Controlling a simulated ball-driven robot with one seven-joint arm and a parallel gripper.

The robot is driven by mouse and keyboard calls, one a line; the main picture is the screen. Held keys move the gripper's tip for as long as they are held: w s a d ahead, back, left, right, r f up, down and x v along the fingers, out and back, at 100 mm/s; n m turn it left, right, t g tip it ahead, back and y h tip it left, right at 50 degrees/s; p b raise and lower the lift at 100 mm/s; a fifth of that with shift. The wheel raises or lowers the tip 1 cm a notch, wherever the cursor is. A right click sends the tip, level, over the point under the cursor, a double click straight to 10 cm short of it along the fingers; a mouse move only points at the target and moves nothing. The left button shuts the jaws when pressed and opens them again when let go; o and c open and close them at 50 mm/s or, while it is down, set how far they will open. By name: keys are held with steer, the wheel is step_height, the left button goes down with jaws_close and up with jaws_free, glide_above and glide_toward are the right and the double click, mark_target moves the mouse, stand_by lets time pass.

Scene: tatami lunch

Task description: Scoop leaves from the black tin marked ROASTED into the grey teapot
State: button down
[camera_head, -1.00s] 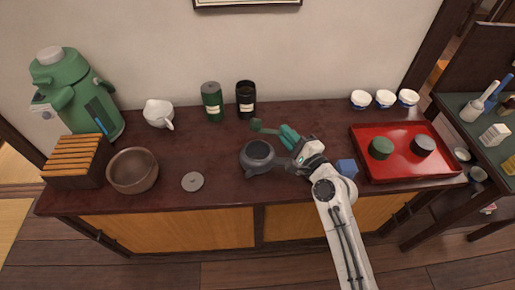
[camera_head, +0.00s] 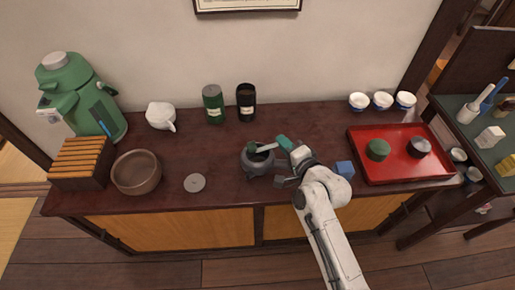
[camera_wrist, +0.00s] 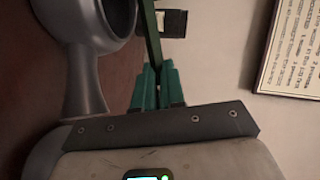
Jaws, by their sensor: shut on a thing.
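The grey teapot (camera_head: 257,165) stands lidless on the dark counter; it also shows large at the left of the wrist view (camera_wrist: 88,80). My gripper (camera_head: 283,144) is to the right of the teapot, its teal fingers (camera_wrist: 156,88) shut on the handle of a dark green scoop (camera_wrist: 151,35). The scoop's head (camera_head: 251,148) is over the teapot's opening. I cannot tell whether leaves are in the scoop or pot. The black tin (camera_head: 246,104) stands behind the teapot, its label too small to read; it also shows in the wrist view (camera_wrist: 173,22).
A green tin (camera_head: 213,105) stands beside the black one. A grey lid (camera_head: 194,183) and brown bowl (camera_head: 136,173) lie left.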

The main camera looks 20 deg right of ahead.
steer(key=w+a+r+n+g+h+p, duration=0.1)
steer(key=a+r+n+g+h+p, duration=0.1)
steer(key=a+r+n+h+p, duration=0.3)
steer(key=w+a+n+h+b, duration=0.1)
steer(key=a+n+b, duration=0.4)
steer(key=a+b, duration=0.5)
steer(key=shift+w+a+r+n+g+h, duration=0.3)
steer(key=shift+w+n, duration=0.1)
steer(key=shift+w, duration=0.45)
stand_by(0.6)
